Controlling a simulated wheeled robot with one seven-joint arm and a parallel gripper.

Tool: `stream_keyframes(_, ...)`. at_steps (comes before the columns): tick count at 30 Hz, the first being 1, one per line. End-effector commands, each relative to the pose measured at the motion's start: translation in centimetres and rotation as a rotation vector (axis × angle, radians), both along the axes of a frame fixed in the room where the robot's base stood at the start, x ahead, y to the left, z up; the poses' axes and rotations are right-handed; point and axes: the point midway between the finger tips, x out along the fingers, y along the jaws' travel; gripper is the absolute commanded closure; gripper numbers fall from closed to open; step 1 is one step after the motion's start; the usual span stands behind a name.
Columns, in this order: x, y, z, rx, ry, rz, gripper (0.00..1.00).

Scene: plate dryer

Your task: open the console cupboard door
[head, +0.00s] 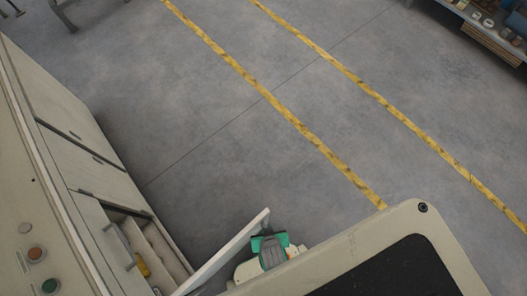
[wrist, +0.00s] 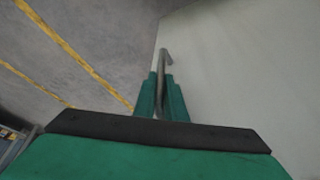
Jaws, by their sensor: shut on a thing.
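The console (head: 45,165) stands along the left of the head view. Its cupboard door (head: 226,252) stands swung out from the front at the bottom of that view, with a wide gap to the opening. The inside of the cupboard (head: 160,245) shows behind it. My gripper (head: 270,246) is at the door's outer side, near its free edge. In the wrist view the green fingers (wrist: 161,88) are shut on the thin metal door handle (wrist: 164,58). The pale door panel (wrist: 245,75) fills the right side there. In the head view the grip on the handle is hidden.
A small yellow item (head: 143,265) is inside the cupboard. Other closed doors (head: 95,165) line the console further up. The grey floor (head: 225,130) is clear, with two yellow lines. A shelf (head: 490,25) with goods stands at the upper right.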

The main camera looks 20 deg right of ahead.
Motion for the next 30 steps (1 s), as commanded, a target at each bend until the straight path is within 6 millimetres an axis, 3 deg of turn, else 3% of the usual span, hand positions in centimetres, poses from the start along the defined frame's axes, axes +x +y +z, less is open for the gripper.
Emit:
stream_keyframes(9,0.1,-0.1,0.1,-0.002,-0.004,-0.004,1.0)
stream_keyframes(10,0.1,-0.1,0.1,-0.002,-0.004,-0.004,0.87)
stream_keyframes(11,0.1,-0.1,0.1,-0.002,-0.004,-0.004,0.81)
stream_keyframes(21,-0.1,0.0,0.2,0.0,-0.001,0.0,0.81)
stream_keyframes(26,-0.7,0.2,1.6,-0.001,0.0,0.0,0.81)
stream_keyframes(30,-1.6,0.5,4.0,-0.001,0.0,-0.001,0.81)
